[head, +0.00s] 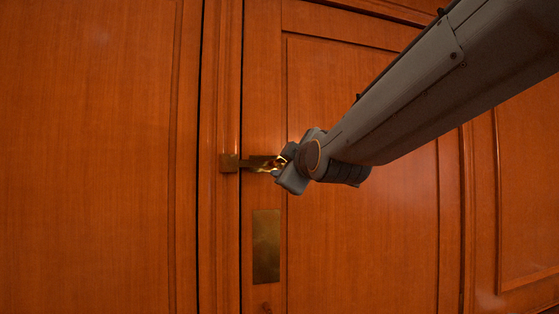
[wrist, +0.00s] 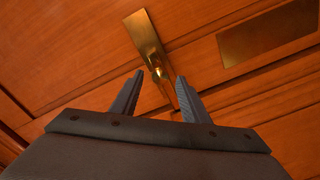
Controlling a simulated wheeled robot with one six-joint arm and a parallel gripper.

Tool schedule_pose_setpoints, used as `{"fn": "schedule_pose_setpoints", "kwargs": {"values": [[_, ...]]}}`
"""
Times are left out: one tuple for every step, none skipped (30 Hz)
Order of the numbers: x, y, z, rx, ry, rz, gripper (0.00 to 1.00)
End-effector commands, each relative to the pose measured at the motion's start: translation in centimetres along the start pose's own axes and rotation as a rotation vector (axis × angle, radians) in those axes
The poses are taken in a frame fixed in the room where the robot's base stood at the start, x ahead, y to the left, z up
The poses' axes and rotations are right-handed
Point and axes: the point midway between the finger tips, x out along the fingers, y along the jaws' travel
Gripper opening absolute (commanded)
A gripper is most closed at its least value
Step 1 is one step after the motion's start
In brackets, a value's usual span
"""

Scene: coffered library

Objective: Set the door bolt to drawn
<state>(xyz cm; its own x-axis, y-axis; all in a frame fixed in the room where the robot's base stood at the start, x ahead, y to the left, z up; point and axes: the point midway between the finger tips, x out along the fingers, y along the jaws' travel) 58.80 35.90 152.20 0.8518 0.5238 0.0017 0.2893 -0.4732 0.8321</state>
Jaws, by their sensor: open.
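The brass door bolt (head: 258,162) lies level on the wooden door, near its left edge. A brass keeper (head: 229,163) sits on the frame to its left. Whether the bar enters the keeper is hard to tell. My gripper (head: 279,164) is at the right end of the bolt and hides part of it. In the wrist view the bolt (wrist: 144,33) runs down between the two fingers of my gripper (wrist: 160,76). Its small knob (wrist: 157,72) shows between the fingertips. The fingers are apart, and no contact with the knob is clear.
A plain brass plate (head: 266,246) is fixed to the door below the bolt; it also shows in the wrist view (wrist: 270,33). Wood panels (head: 90,150) stand to the left of the frame. My arm crosses the upper right; the space before the door looks otherwise clear.

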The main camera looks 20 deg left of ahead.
Motion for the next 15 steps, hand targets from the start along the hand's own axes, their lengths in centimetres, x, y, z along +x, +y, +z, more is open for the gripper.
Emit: {"fn": "schedule_pose_setpoints", "kwargs": {"values": [[0.8,0.1,0.0,0.0,-0.002,-0.002,0.42],[1.2,0.1,0.0,0.0,-0.002,-0.002,0.42],[1.7,0.0,0.0,0.001,-0.002,-0.003,0.42],[2.1,0.0,0.0,0.001,-0.003,-0.003,0.42],[2.4,0.1,0.0,0.002,-0.002,-0.002,0.42],[2.8,0.1,0.0,0.002,-0.002,-0.002,0.42],[3.0,0.0,0.0,0.002,-0.003,-0.002,0.42],[3.3,0.0,0.0,0.001,-0.002,-0.002,0.42],[3.5,0.1,0.0,0.001,-0.002,-0.001,0.42],[3.7,0.1,0.0,0.001,-0.002,-0.001,0.42],[3.8,0.1,0.1,0.001,-0.001,-0.001,0.42],[4.0,0.0,0.1,0.001,-0.001,-0.001,0.42],[4.0,0.0,0.1,0.001,-0.001,-0.001,0.42],[4.1,0.0,0.1,0.001,-0.001,-0.001,0.42],[4.1,0.0,0.1,0.001,-0.001,-0.001,0.42]]}}
